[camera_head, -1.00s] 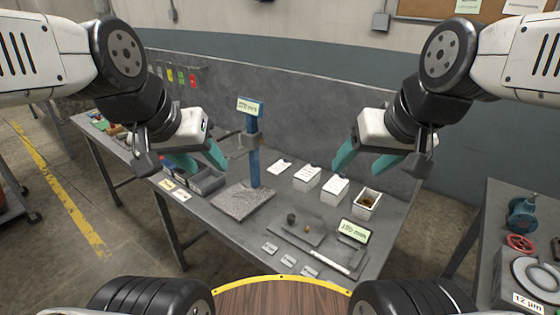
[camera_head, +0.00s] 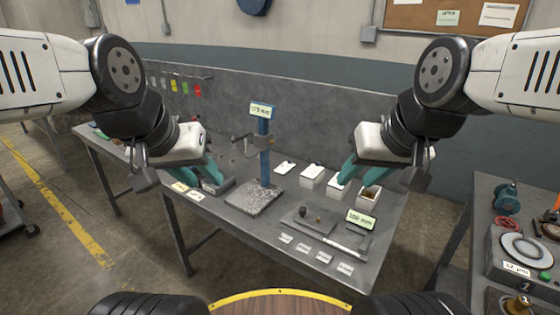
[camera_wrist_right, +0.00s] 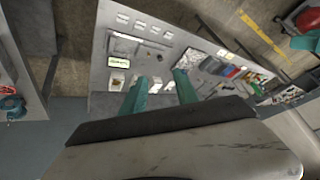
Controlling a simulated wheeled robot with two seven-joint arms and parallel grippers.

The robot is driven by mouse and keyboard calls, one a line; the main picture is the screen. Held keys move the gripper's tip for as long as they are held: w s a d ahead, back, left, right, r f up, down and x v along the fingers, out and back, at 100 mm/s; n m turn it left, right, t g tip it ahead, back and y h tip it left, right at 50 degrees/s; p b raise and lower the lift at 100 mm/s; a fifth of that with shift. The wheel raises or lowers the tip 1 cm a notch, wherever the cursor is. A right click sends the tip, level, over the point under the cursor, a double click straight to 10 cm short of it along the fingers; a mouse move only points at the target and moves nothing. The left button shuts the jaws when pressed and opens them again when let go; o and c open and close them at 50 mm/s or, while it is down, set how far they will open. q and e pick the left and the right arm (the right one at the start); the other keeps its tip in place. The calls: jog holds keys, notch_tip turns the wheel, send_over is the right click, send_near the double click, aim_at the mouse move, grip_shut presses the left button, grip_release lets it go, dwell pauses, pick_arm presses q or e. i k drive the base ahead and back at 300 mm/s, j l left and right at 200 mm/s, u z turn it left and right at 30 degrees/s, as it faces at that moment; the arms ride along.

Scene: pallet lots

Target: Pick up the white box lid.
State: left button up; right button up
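A thin flat white piece (camera_head: 285,167), which looks like the white box lid, lies on the grey bench (camera_head: 225,215), left of two closed white boxes (camera_head: 312,173). To their right stands an open white box (camera_head: 369,199) with something brown inside; it also shows in the wrist view (camera_wrist_right: 117,80). My right gripper (camera_head: 355,181) is open and empty, above the bench by the white boxes and partly covering them. In the wrist view its teal fingers (camera_wrist_right: 159,84) are well apart. My left gripper (camera_head: 205,175) looks open and empty near the grey bins, left of the stand.
A blue stand (camera_head: 264,150) with a grey stone base rises mid-bench. A tray (camera_head: 325,224) with small parts and a green-lettered sign (camera_head: 361,218) are at the front right. Small labels lie along the front edge. Another bench (camera_head: 500,240) stands at right.

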aim_at(285, 168)
jog(key=i+j+z, duration=0.1)
jog(key=j, duration=0.3)
jog(key=i+j, duration=0.25)
jog(key=j, duration=0.15)
jog(key=i+j+z, duration=0.15)
jog(key=j, duration=0.25)
jog(key=i+j+z, duration=0.1)
jog(key=j, duration=0.35)
jog(key=i+j+z, duration=0.1)
jog(key=j, duration=0.35)
jog(key=i+j, duration=0.2)
jog(key=j, duration=0.25)
jog(key=i+j+z, duration=0.1)
jog(key=j, duration=0.2)
jog(key=i+j+z, duration=0.1)
jog(key=i+l, duration=0.25)
